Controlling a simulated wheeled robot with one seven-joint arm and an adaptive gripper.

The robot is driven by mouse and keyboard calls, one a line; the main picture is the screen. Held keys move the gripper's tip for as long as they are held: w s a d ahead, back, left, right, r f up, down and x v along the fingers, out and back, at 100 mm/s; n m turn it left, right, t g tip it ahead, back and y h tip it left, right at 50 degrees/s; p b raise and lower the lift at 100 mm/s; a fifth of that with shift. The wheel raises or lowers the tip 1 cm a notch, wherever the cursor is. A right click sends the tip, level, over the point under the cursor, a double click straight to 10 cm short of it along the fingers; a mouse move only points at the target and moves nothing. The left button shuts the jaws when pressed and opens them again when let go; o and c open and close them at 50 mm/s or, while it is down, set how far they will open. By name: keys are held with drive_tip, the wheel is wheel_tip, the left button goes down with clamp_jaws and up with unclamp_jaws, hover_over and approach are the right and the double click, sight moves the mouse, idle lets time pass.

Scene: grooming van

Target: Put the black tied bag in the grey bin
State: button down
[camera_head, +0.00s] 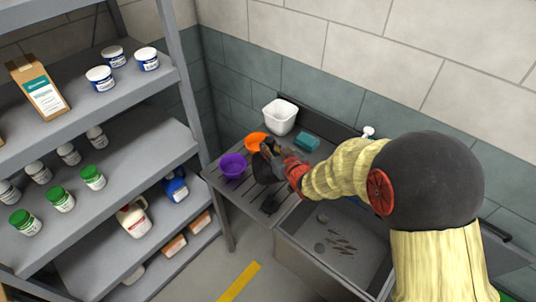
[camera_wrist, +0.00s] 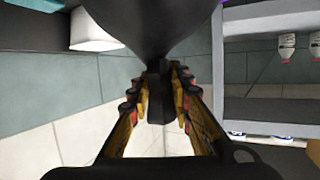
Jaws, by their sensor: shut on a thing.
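The black tied bag (camera_head: 262,169) hangs in my gripper (camera_head: 277,156) above the slatted drainboard, beside the purple bowl in the head view. In the wrist view, the bag (camera_wrist: 155,25) fills the top middle, and the fingers of my gripper (camera_wrist: 158,85) are closed around its narrow neck. I see no bin that is clearly grey. A pale, nearly white square tub (camera_head: 280,117) stands at the back of the drainboard, and a white container (camera_wrist: 92,32) shows at the upper left of the wrist view.
A purple bowl (camera_head: 233,166), an orange bowl (camera_head: 256,141) and a teal sponge (camera_head: 306,142) sit on the drainboard (camera_head: 228,186). The sink (camera_head: 343,262) holds several small items. Shelves (camera_head: 165,148) with bottles and tubs stand at left. Floor shows between shelves and sink.

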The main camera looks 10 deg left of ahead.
drive_tip(key=shift+w+a+f, duration=0.2)
drive_tip(key=shift+w+f, duration=0.25)
drive_tip(key=shift+f, duration=0.1)
drive_tip(key=shift+f+b, duration=0.3)
drive_tip(key=shift+f, duration=1.2)
drive_tip(key=shift+f, duration=0.15)
drive_tip(key=c, duration=1.7)
unclamp_jaws()
drive_tip(key=shift+o, duration=0.4)
drive_tip(key=shift+s+d+r, duration=0.15)
drive_tip(key=shift+s+r, duration=0.05)
drive_tip(key=shift+r, duration=0.05)
drive_tip(key=p+v, duration=0.1)
drive_tip(key=v, duration=1)
drive_tip(key=shift+s, duration=0.25)
